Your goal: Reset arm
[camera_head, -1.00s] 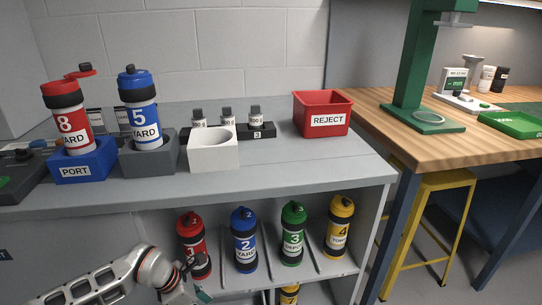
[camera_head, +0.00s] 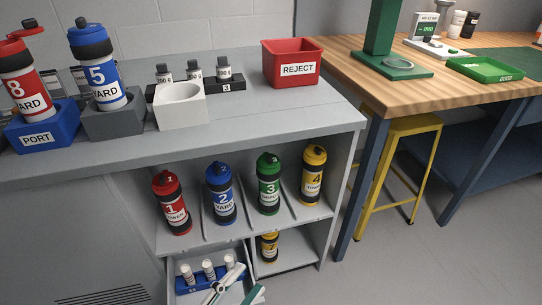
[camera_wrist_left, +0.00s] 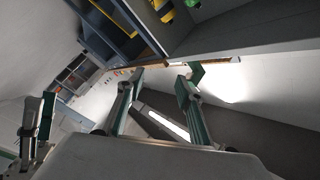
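My left gripper (camera_head: 238,288) is at the bottom edge of the head view, in front of the low tray with small white-capped bottles. Its two green-and-grey fingers stand apart. In the left wrist view my left gripper (camera_wrist_left: 163,78) also shows spread fingers with nothing between them. It appears clear of the numbered bottles on the shelf. A green-and-grey part like gripper fingers shows at the left edge of the wrist view; it may be my right gripper (camera_wrist_left: 36,130), but its opening is unclear. The right gripper does not show in the head view.
The shelf holds red bottle 1 (camera_head: 171,205), blue bottle 2 (camera_head: 220,195), green bottle 3 (camera_head: 267,185) and yellow bottle 4 (camera_head: 313,176). Above are blue bottle 5 (camera_head: 98,70), red bottle 8 (camera_head: 22,85), a white holder (camera_head: 180,112) and the reject bin (camera_head: 291,64).

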